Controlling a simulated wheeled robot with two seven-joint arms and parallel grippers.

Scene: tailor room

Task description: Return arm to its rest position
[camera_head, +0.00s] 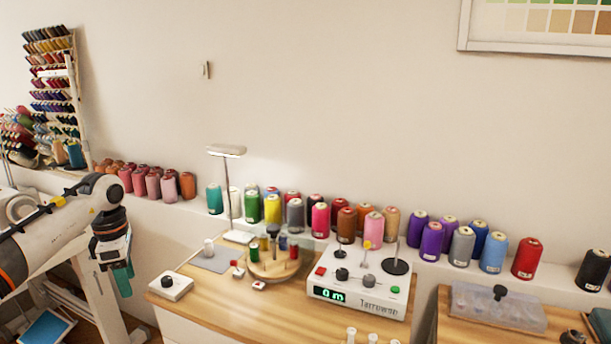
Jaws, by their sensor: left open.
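My left arm (48,232) comes in from the left edge, bent at a white joint. My left gripper (123,280) hangs from it, pointing down, with teal fingers. It is open, with no object seen in it. It is to the left of the wooden table (240,315), apart from the white box with a black knob (170,286). My right arm and gripper are not in view.
On the table stand a round wooden spool holder (272,268), a grey mat (212,262), a lamp (226,151) and a white winding machine (358,293) with a green display. Several thread cones line the ledge behind. A second table (450,325) holds a clear-lidded box (497,307).

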